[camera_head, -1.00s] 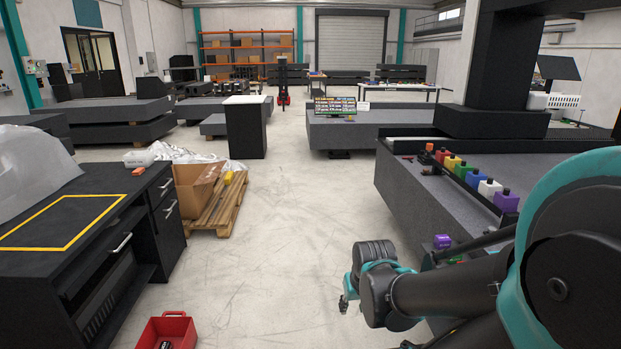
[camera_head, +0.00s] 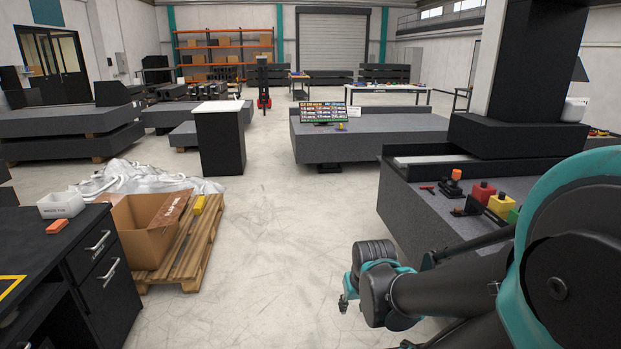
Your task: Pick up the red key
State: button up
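No key can be made out for certain. A small dark red item (camera_head: 427,188) lies on the granite bed (camera_head: 415,205) at right, too small to tell its shape. A red block with a black knob (camera_head: 482,192) stands on the same bed, in a row beside a yellow one (camera_head: 501,206). My gripper (camera_head: 344,302) hangs over the floor, left of the bed and apart from these things. Its fingers are small and partly hidden by my wrist, so I cannot tell whether it is open. My arm hides part of the bed.
A black cabinet (camera_head: 95,240) stands at left with a white box (camera_head: 61,205) and an orange item (camera_head: 57,227) on it. A pallet (camera_head: 180,262) bears a cardboard box (camera_head: 145,232). The floor (camera_head: 265,225) between is clear.

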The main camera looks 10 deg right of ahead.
aim_at(428, 188)
jog(key=i+z, duration=0.1)
jog(key=i, duration=0.45)
jog(key=i+j+z, duration=0.15)
jog(key=i, duration=0.35)
jog(key=i+j+z, duration=0.1)
jog(key=i, duration=0.45)
jog(key=i+z, duration=0.5)
jog(key=i+j+z, duration=0.3)
jog(key=z, duration=0.15)
jog(key=i+j+z, duration=0.5)
jog(key=l, duration=0.1)
